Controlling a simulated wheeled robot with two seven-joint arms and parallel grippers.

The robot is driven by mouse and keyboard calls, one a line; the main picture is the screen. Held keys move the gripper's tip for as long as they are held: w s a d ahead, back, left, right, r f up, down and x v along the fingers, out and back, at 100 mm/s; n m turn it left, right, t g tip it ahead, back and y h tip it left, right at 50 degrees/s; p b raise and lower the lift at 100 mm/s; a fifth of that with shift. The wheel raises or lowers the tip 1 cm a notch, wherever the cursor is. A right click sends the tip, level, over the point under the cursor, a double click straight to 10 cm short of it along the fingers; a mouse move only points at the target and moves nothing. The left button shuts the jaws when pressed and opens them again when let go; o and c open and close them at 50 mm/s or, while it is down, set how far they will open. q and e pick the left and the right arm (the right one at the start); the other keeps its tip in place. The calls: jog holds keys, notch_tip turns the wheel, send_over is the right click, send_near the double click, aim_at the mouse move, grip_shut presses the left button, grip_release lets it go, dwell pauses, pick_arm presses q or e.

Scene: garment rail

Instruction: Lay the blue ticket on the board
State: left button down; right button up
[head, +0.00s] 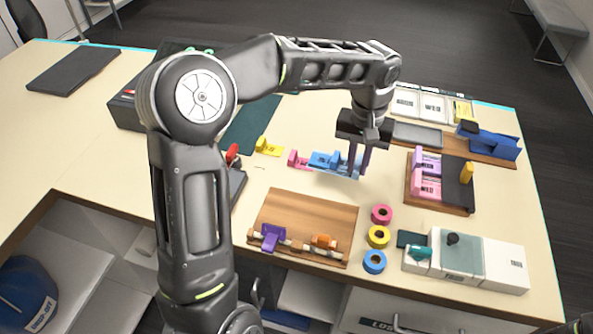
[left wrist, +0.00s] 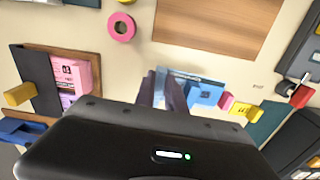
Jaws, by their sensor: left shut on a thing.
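The blue ticket (head: 346,170) is light blue and lies low over the table in the head view, at the end of a row with a pink and a yellow piece. My left gripper (head: 359,172) points down and is shut on it; the fingers partly hide it. In the left wrist view the ticket (left wrist: 190,75) shows at the fingers (left wrist: 164,88). I cannot tell whether it still touches the table or its blue holder. A brown board (head: 441,206) to the right carries pink and purple tickets (head: 427,187), a dark panel and a yellow block. My right gripper is out of view.
A wooden board (head: 308,212) with purple and orange clips lies at the front. Pink, yellow and blue tape rolls (head: 379,237) stand between it and a white box (head: 485,265). A grey tray (head: 417,135) and blue holder (head: 492,145) are behind. Bare table separates gripper and brown board.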

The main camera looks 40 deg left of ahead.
pick_arm(q)
jog(key=s+a+n, duration=0.2)
jog(key=a+n, duration=0.1)
jog(key=n, duration=0.2)
jog(key=s+a+n, duration=0.3)
jog(key=n, duration=0.3)
jog(key=s+a+n+b, duration=0.1)
jog(key=s+a+n, duration=0.2)
jog(key=n, duration=0.2)
jog(key=shift+s+a+f+n, duration=0.2)
jog(key=shift+a+f+n, duration=0.05)
jog(key=shift+f+n, duration=0.15)
jog(key=shift+s+a+f+n, duration=0.2)
jog(key=shift+s+n, duration=0.25)
jog(key=shift+n, duration=0.55)
jog(key=shift+a+f, duration=0.1)
jog(key=shift+f, duration=0.3)
jog(key=shift+f+b, duration=1.25)
jog(key=shift+b, duration=0.15)
jog(key=shift+d+f+b, duration=0.1)
jog(key=shift+d+b, duration=0.15)
jog(key=shift+b, duration=0.15)
jog(key=shift+w+f+b, duration=0.1)
jog(key=shift+f+b, duration=0.1)
jog(key=shift+b, duration=0.4)
